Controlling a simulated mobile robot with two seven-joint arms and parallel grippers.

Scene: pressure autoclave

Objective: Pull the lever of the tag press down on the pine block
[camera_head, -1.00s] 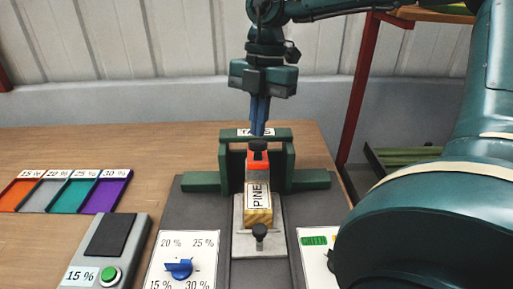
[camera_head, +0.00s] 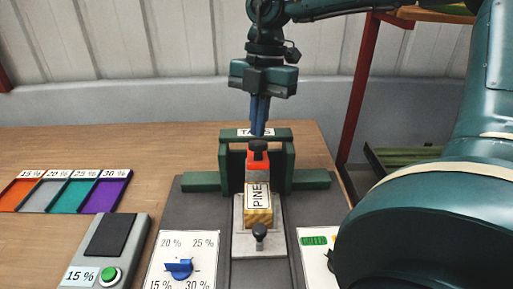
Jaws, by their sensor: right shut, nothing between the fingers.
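The tag press (camera_head: 203,181) is a dark green frame on a grey base, with a "TAGS" label on its top bar. Under it the pine block (camera_head: 259,216), with a "PINE" label and a yellow striped end, sits on a light plate. An orange-red part (camera_head: 257,159) with a black knob (camera_head: 258,145) stands at the block's far end; I cannot tell which part is the lever. My right gripper (camera_head: 260,128) points down just above and behind that knob, its blue fingers shut and empty. Whether the fingertips touch the press is unclear. My left gripper is not in view.
A blue dial (camera_head: 179,268) on a white percent panel stands front left of the press. A grey box (camera_head: 106,245) with a green button is further left. Orange, grey, teal and purple trays (camera_head: 107,196) lie at left. My right arm covers the right side.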

